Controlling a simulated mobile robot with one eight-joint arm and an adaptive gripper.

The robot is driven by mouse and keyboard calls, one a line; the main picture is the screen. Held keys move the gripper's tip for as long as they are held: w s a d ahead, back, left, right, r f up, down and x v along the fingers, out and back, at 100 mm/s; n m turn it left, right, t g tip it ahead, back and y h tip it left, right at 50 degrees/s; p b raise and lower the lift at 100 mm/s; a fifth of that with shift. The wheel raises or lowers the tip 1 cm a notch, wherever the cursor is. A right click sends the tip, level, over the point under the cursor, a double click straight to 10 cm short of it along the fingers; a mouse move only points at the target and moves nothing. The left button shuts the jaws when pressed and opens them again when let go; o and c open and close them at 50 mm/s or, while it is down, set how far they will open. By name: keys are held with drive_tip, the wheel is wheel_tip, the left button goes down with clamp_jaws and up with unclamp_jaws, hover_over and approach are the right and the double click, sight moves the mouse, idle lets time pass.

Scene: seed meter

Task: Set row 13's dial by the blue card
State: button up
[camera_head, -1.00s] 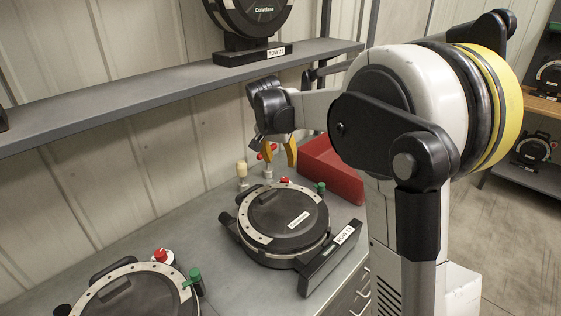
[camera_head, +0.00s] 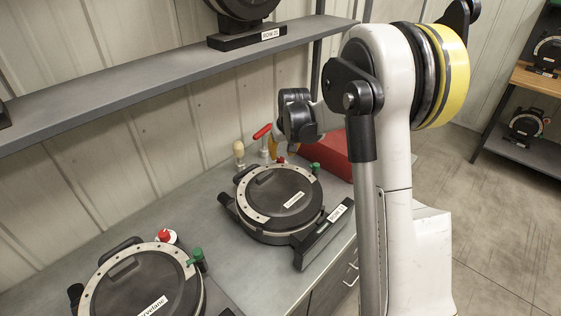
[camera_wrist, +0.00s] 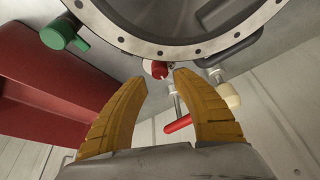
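A black seed meter with a pale, dotted ring (camera_head: 280,200) lies on the bench in the head view. Its plate (camera_head: 338,212) starts with "ROW 1", but the last digit is unclear. Its rim (camera_wrist: 157,48) fills the top of the wrist view. A small red-and-white dial (camera_wrist: 155,68) sits at this rim, and a green knob (camera_wrist: 62,33) is further left. My gripper (camera_wrist: 159,77) has its orange fingers apart, with the tips close below the dial on either side; contact is not visible. In the head view my arm mostly hides the gripper. I see no blue card.
A red bin (camera_head: 337,158) stands behind the meter, close to my gripper. A red-handled tool (camera_head: 263,131) and a pale knob (camera_head: 239,149) stand at the wall side. Another meter (camera_head: 140,285) lies at front left. A shelf (camera_head: 150,87) runs above the bench.

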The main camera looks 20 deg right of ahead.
sight(280, 159)
drive_tip(key=x, duration=0.4)
drive_tip(key=shift+f+b, duration=0.2)
drive_tip(key=shift+b, duration=0.2)
clamp_jaws()
drive_tip(key=m+h, duration=0.1)
drive_tip(key=m, duration=0.2)
